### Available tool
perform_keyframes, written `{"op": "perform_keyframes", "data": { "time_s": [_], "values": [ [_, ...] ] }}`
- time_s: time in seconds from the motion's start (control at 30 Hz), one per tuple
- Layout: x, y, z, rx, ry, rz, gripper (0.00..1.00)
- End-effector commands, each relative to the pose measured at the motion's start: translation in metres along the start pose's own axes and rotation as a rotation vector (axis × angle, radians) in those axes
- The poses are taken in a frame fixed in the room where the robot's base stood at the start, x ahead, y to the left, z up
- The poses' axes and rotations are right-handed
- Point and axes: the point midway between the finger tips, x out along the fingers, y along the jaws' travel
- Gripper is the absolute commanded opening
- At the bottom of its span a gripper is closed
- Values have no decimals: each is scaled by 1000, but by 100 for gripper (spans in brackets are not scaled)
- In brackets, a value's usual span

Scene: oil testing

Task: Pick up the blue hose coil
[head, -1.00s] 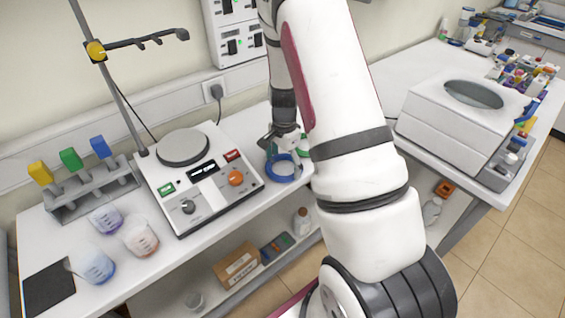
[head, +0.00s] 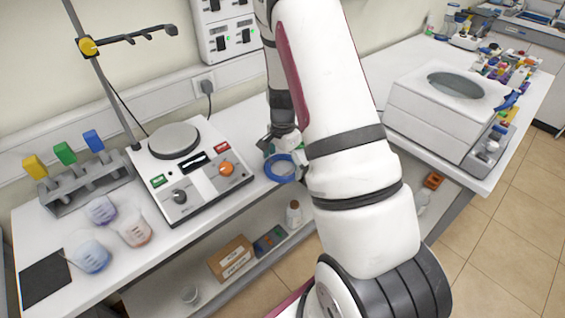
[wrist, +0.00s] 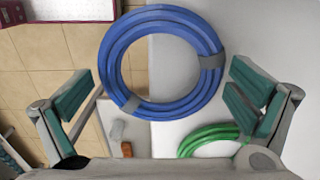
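The blue hose coil (wrist: 116,48) is a ring with grey bands, filling the upper middle of the wrist view. In the head view the coil (head: 281,179) hangs just under my gripper (head: 281,150), by the bench's front edge. The wrist view shows floor and bench behind it, so it looks raised. The exact finger contact is not clear.
A green hose coil (wrist: 207,136) lies on the white bench, lower right in the wrist view. Left of my gripper stands a hotplate device (head: 196,177) with beakers beyond. A white bath unit (head: 432,118) stands on the right bench. A cardboard box (head: 231,258) sits on the shelf below.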

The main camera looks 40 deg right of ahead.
Motion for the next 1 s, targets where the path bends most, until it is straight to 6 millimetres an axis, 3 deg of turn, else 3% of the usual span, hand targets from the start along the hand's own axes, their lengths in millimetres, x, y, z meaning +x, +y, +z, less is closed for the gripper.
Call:
{"op": "perform_keyframes", "data": {
  "time_s": [0.27,0.7,1.0],
  "values": [
    [-9,-3,-1,0,4,-8,100],
    [-89,-2,0,-2,3,-8,100],
    [-119,0,0,0,2,-4,100]
  ]
}}
